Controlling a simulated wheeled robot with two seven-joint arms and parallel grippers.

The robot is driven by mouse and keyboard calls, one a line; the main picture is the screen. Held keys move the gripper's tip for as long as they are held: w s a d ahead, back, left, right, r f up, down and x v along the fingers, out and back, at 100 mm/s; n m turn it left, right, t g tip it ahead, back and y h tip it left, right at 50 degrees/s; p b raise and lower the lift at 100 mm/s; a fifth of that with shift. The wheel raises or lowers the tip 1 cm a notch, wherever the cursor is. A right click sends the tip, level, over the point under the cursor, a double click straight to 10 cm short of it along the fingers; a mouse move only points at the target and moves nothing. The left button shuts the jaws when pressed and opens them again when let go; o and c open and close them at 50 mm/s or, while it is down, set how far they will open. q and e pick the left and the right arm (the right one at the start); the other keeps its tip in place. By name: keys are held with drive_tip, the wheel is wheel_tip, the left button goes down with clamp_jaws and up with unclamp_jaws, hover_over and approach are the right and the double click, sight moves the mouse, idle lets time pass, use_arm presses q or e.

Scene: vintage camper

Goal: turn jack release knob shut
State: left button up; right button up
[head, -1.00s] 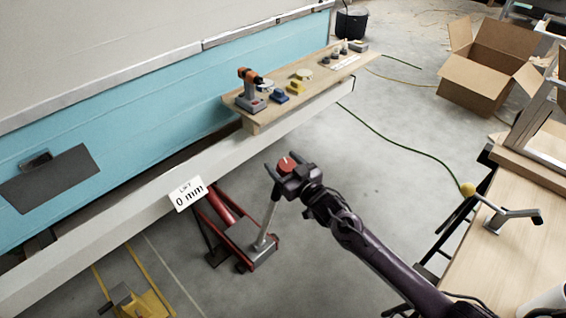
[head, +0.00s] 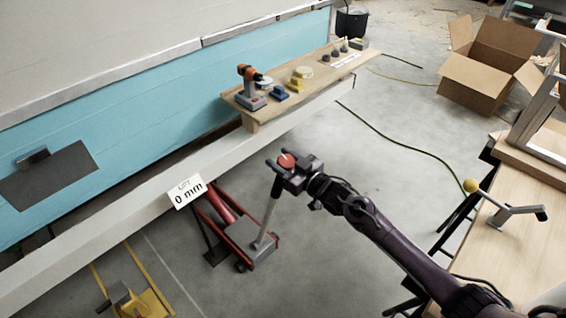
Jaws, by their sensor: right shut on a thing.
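A red and grey floor jack (head: 250,240) stands on the concrete under the white beam. Its grey handle (head: 268,217) rises toward my right gripper. The round red knob (head: 286,160) is at the top of the handle. My right gripper (head: 284,168) is shut on the knob, with its dark fingers on either side of it. Which way the knob is turned cannot be told. My left gripper is not in view.
A yellow stand (head: 150,303) is at lower left. A workbench (head: 520,240) with a yellow-knobbed crank (head: 505,210) is at right. A green hose (head: 400,145) crosses the floor.

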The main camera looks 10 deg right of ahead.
drive_tip(key=n+g+y+b, duration=0.1)
drive_tip(key=n+g+y, duration=0.1)
drive_tip(key=shift+n+y+b, duration=0.35)
drive_tip(key=shift+n+y, duration=0.05)
drive_tip(key=shift+s+a, duration=0.1)
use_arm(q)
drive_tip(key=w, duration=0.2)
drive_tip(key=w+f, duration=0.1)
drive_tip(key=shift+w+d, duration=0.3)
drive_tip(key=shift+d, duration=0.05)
use_arm(e)
drive_tip(key=o, duration=1)
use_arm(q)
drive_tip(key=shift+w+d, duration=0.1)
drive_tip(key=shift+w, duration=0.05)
use_arm(e)
drive_tip(key=v, duration=0.7)
drive_tip(key=shift+s+d, duration=0.3)
